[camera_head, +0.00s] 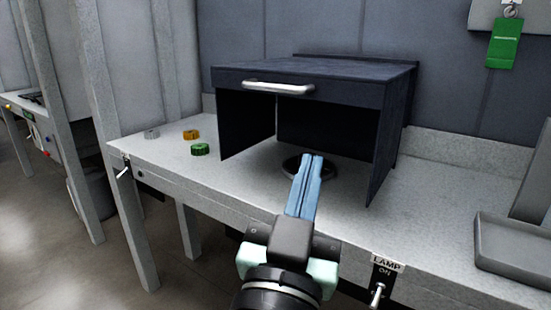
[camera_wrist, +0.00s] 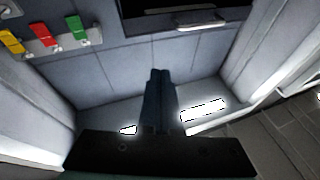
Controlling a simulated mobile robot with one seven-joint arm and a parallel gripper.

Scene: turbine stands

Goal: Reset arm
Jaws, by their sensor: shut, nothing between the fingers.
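My gripper (camera_head: 312,160) is in the lower middle of the head view, with its blue fingers pressed together and nothing between them. The fingers point away from me toward the open front of a dark box-shaped hood (camera_head: 340,90) on the workbench. In the wrist view my shut gripper (camera_wrist: 158,72) points toward a grey panelled wall (camera_wrist: 90,75).
The grey workbench (camera_head: 430,170) carries a dark round ring (camera_head: 325,176) under the hood, a grey tray (camera_head: 512,245) at right, and green (camera_head: 200,149), orange (camera_head: 191,134) and grey (camera_head: 152,133) pieces at left. A lamp switch (camera_head: 377,294) is on the front edge. Coloured tags (camera_wrist: 45,32) hang on the wall.

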